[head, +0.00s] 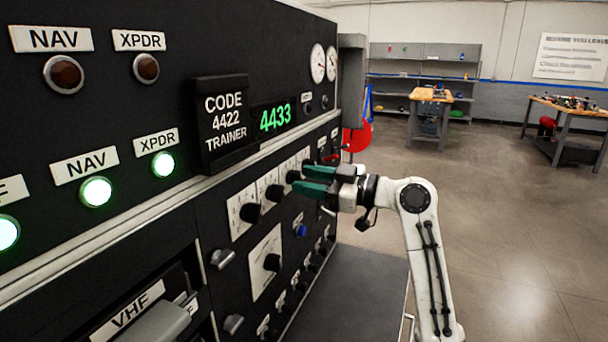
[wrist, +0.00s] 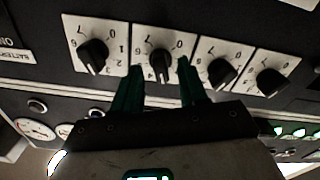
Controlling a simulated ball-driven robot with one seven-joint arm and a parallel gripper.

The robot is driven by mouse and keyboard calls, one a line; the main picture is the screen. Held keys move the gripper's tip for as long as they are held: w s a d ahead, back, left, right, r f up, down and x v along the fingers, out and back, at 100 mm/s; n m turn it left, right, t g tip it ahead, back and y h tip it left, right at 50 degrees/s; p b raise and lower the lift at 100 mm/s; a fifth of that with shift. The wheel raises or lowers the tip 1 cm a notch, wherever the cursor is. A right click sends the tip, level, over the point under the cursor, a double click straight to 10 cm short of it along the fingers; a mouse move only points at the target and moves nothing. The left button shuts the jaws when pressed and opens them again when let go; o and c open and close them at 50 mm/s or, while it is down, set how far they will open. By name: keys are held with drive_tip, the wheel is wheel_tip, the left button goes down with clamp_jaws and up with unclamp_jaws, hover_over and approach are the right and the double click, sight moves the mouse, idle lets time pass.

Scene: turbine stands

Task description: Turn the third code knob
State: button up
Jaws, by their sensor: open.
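Several black code knobs on white dial plates sit in a row on the dark panel. The third code knob (wrist: 158,65) is between my gripper's two green fingertips in the wrist view, its pointer toward the bottom of that picture. My gripper (head: 300,179) is open, one finger on each side of this knob, also in the wrist view (wrist: 160,68). I cannot tell whether the fingers touch it. The first knob (head: 250,212) and second knob (head: 274,192) stand clear to the left in the head view. The green display (head: 275,117) reads 4433; the code sign (head: 224,124) reads 4422.
The neighbouring fourth knob (wrist: 92,55) stands close beside one finger. A larger knob (head: 272,262) and a blue button (head: 300,230) are below the row. Lit green NAV and XPDR lamps (head: 163,164) are at left. Open floor lies to the right.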

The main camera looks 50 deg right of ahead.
drive_tip(key=shift+w+a, duration=0.3)
drive_tip(key=shift+w, duration=0.35)
drive_tip(key=shift+c, duration=0.2)
clamp_jaws()
